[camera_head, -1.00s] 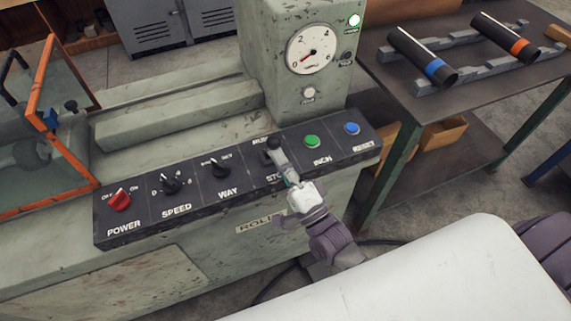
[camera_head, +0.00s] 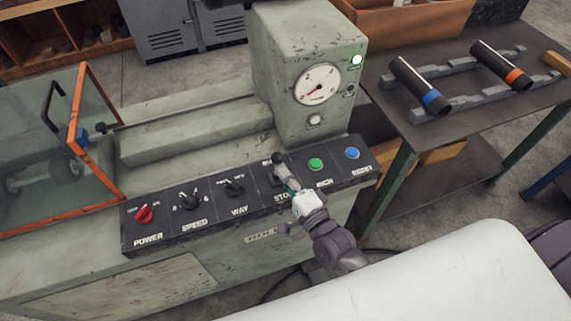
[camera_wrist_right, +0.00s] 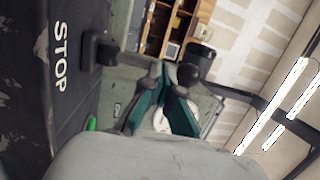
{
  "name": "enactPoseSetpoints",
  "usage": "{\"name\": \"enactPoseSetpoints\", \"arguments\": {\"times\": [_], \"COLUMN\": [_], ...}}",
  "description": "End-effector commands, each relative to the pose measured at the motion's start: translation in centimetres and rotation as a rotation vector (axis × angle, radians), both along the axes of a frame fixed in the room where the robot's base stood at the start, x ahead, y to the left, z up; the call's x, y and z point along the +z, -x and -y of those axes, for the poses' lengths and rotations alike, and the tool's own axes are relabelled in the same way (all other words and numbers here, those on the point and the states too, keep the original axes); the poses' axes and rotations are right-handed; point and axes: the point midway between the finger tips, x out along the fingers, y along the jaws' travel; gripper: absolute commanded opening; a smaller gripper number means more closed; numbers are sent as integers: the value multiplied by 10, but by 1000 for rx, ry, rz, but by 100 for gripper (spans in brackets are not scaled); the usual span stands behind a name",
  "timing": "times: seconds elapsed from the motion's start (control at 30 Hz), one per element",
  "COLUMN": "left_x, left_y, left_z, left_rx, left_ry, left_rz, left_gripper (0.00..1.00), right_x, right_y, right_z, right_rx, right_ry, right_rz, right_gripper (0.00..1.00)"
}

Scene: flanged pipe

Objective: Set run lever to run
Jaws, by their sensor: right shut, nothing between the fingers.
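The run lever (camera_head: 277,157) is a short lever with a black knob on the control panel (camera_head: 212,214), between the WAY knob and the green button. Its knob is near the partly covered RUN label, at the panel's far side; the STOP label is at the near side. My right gripper (camera_head: 284,172) is shut and empty, right at the lever and partly hiding it. In the right wrist view, the closed teal fingers (camera_wrist_right: 168,82) are against or just beside the lever shaft, below the black knob (camera_wrist_right: 201,54). I cannot tell whether they touch. My left gripper is not in view.
The panel also has a red POWER switch (camera_head: 144,214), SPEED (camera_head: 189,202) and WAY (camera_head: 234,188) knobs, and green (camera_head: 316,164) and blue (camera_head: 352,153) buttons. A gauge (camera_head: 317,84) stands behind. A table (camera_head: 455,125) with two pipes is at the right.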

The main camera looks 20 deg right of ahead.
Motion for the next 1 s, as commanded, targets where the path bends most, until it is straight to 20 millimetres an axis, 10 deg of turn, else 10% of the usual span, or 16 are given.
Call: {"name": "enactPoseSetpoints", "arguments": {"times": [0.17, 1.0], "left_x": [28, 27], "left_y": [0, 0], "left_z": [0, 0], "left_rx": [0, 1], "left_ry": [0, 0], "left_rz": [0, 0], "left_gripper": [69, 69], "right_x": [10, 11], "right_y": [-11, -38], "right_z": [0, -1], "right_rx": [0, -1], "right_ry": [3, 2], "right_rz": [-61, -56], "right_gripper": [0, 0]}}
